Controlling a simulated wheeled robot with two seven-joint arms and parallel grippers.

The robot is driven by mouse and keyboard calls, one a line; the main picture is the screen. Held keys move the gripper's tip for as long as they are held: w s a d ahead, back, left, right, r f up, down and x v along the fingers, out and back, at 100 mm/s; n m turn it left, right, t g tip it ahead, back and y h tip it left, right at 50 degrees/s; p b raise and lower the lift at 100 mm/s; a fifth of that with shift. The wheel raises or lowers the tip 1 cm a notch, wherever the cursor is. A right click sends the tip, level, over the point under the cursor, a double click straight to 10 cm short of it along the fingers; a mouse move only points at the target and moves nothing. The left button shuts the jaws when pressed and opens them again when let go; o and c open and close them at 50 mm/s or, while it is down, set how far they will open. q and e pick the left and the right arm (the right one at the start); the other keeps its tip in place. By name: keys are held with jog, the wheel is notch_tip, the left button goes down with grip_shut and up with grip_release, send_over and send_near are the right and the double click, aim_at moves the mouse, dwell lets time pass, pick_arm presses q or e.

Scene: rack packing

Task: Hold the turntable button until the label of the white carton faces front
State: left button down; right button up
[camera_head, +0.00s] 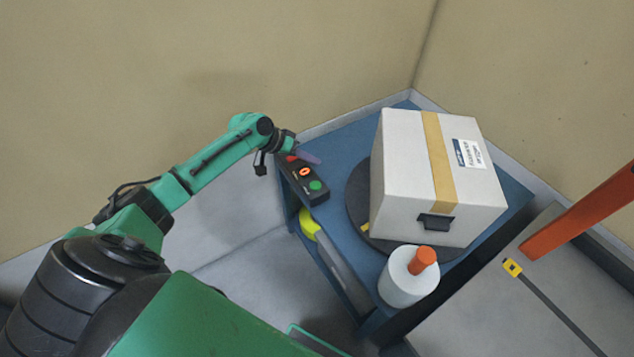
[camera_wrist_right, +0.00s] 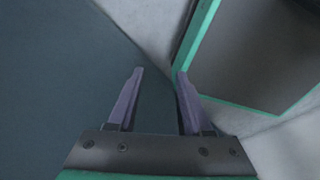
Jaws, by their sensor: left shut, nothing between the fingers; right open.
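The white carton (camera_head: 400,180) sits on the dark round turntable (camera_head: 358,194) on a blue table. A tan tape strip runs over its top. Its printed label (camera_head: 469,154) shows on the top face near the right edge, and a black handle piece is on the face toward me. The black button box (camera_head: 304,182) with red, orange and green buttons stands left of the turntable. My left gripper (camera_head: 311,157) is shut and empty at the far end of the box, by the red button; contact cannot be told. My right gripper (camera_wrist_right: 157,85) is open and empty, away from the carton.
A white bottle with an orange cap (camera_head: 408,275) stands at the near edge of the blue table (camera_head: 340,137). Walls stand behind.

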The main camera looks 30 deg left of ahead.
pick_arm(q)
jog(key=b, duration=0.8)
send_over(312, 186)
notch_tip(312, 186, down, 8)
jog(key=shift+f, duration=0.55)
jog(key=shift+f, duration=0.1)
dwell(0.9)
jog(key=shift+f, duration=0.3)
jog(key=shift+f+b, duration=0.5)
dwell(0.5)
jog(key=shift+s, duration=0.1)
dwell(2.7)
jog(key=shift+r+p, duration=0.9)
